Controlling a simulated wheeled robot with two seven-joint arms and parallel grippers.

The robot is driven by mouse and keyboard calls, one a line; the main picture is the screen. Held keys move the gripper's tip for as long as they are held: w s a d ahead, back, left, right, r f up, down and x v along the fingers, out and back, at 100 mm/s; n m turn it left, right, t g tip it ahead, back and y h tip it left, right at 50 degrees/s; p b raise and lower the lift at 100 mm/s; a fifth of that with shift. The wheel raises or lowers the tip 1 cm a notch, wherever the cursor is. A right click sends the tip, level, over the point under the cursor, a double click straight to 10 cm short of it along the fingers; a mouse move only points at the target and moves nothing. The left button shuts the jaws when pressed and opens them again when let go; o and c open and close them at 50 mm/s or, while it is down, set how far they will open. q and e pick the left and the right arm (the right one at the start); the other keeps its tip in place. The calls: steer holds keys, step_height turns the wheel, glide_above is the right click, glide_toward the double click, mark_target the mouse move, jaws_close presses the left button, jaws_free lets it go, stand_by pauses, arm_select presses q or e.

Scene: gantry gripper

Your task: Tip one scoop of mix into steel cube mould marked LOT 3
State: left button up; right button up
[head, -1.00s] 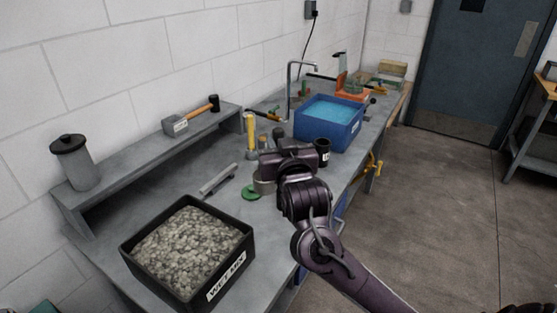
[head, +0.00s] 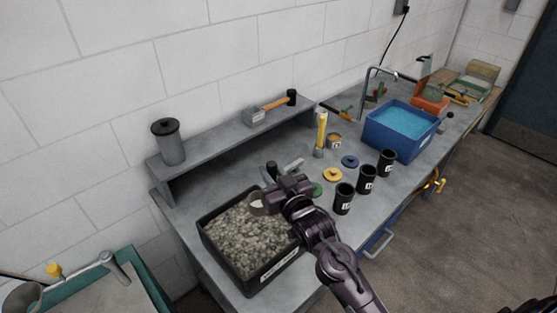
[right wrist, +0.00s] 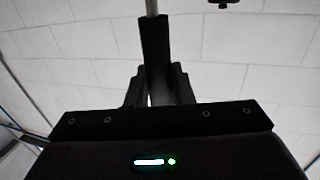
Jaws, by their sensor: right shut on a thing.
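My right gripper (head: 283,190) is shut on a black handle, which stands between the fingers in the right wrist view (right wrist: 155,60). A round grey scoop bowl (head: 258,204) shows beside the gripper, over the black tray of wet mix (head: 272,279). The grey, lumpy mix (head: 245,240) fills much of the tray. Whether the bowl holds mix is unclear. Three dark round pots with white labels, near (head: 344,200), middle (head: 367,180) and far (head: 386,163), stand along the bench's front edge. Their labels are too small to read. I make out no steel cube mould. My left gripper is not in view.
Green (head: 317,189), yellow (head: 333,175) and blue (head: 350,161) discs lie behind the pots. A yellow-topped cylinder (head: 321,135), a small tin (head: 334,142) and a blue water tub (head: 398,133) stand farther back. A shelf (head: 222,145) holds a mallet (head: 265,110) and a lidded canister (head: 169,143).

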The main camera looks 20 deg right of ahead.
steer(key=shift+f, duration=1.15)
step_height(320, 180, down, 12)
steer(key=b, duration=1)
steer(key=shift+s+a, duration=1.3)
steer(key=shift+a, duration=1.8)
steer(key=w+d+r+p, duration=0.1)
steer(key=d+r+p, duration=0.2)
steer(key=r+p, duration=0.7)
steer(key=shift+w+r, duration=0.15)
steer(key=shift+r, duration=3.1)
steer(key=shift+f, duration=0.1)
